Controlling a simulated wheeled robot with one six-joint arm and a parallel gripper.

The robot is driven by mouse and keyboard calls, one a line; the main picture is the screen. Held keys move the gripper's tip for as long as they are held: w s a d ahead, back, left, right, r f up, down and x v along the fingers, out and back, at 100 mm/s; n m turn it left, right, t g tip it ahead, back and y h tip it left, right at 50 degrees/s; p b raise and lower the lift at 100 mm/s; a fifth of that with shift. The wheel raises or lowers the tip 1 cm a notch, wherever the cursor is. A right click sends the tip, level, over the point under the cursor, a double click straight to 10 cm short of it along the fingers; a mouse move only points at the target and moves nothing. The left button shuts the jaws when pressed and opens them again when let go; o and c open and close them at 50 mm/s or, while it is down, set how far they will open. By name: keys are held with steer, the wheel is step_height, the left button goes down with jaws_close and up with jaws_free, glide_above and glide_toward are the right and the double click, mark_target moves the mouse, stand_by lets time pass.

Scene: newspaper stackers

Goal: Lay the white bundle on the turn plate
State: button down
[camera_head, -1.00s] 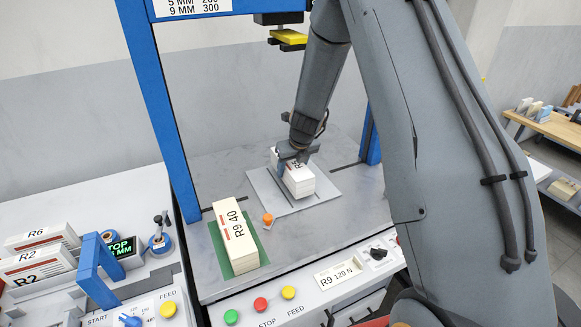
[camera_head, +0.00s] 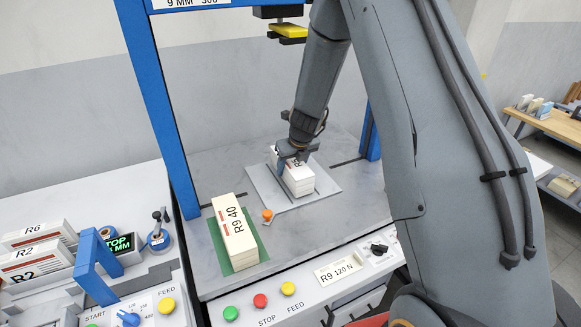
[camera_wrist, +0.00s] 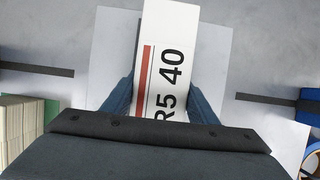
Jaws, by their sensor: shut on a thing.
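The white bundle (camera_head: 297,180), marked R5 40 with a red stripe, is at the light grey square turn plate (camera_head: 268,188) under the blue frame. My gripper (camera_head: 292,152) is shut on the bundle from above. In the wrist view, the bundle (camera_wrist: 172,60) sits between the two blue fingers (camera_wrist: 163,100), with the turn plate (camera_wrist: 115,60) below it on both sides. The bundle looks level and over the plate. Its underside is hidden, so I cannot tell whether it touches the plate.
Another bundle (camera_head: 234,228), marked R9 40, lies on a green mat (camera_head: 217,243) at the front left. A small orange knob (camera_head: 267,215) stands near the plate's front corner. Blue posts (camera_head: 160,110) flank the plate. A yellow block (camera_head: 288,31) hangs above.

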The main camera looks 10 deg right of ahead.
steer(key=shift+w+f+b, duration=0.1)
steer(key=shift+f+b, duration=0.15)
steer(key=shift+b, duration=0.05)
steer(key=c, duration=0.7)
jaws_free()
steer(key=shift+o, duration=0.3)
steer(key=shift+f, duration=0.1)
